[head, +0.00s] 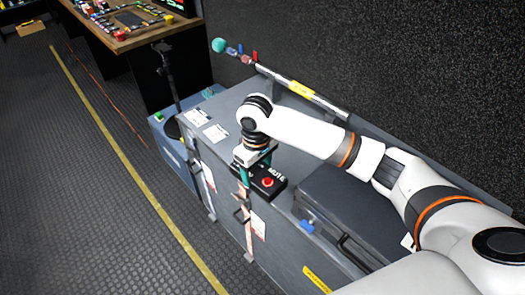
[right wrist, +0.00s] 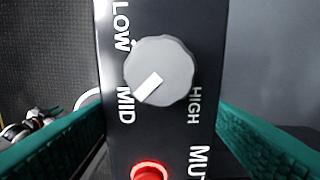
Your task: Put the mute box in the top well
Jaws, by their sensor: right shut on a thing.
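The mute box (head: 270,184) is a small black box with a red button and white "MUTE" lettering, over the front part of the grey case top in the head view. In the right wrist view the box (right wrist: 165,22) fills the space between the green fingers and shows a grey knob (right wrist: 160,72) marked LOW, MID and HIGH, its white pointer towards MID. My right gripper (head: 256,171) points down and is shut on the box. I cannot tell whether the box touches the surface beneath it. I cannot clearly make out the top well. My left gripper is out of view.
The large grey case (head: 232,104) stands against a dark textured wall. A dark lidded case (head: 345,205) lies at its right, and a silver bar with a yellow label (head: 300,90) lies along the back. A wooden desk (head: 125,42) stands beyond. Open floor lies left.

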